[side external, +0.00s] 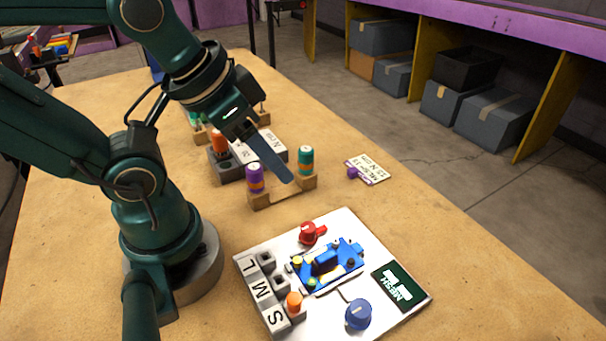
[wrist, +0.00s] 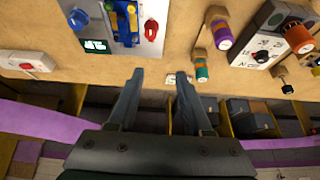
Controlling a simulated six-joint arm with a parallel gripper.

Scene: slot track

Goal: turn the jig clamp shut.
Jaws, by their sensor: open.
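A white board (side external: 345,222) lies on the bench in the side external view. A blue circuit board (side external: 337,270) sits in its middle. A red knob with a short lever (side external: 309,234), which looks like the jig clamp, is at the circuit board's far edge; its lever points right. My gripper (side external: 284,174) is above the wooden racks, beyond the white board and apart from the clamp. In the wrist view my gripper (wrist: 160,74) is open with nothing between its fingers.
A blue knob (side external: 358,314) and slots marked L, M, S (side external: 262,292), one with an orange-topped piece, are on the board. A wooden rack (side external: 283,194) with purple and green cylinders stands under my gripper. A small tag (side external: 369,171) lies right of it.

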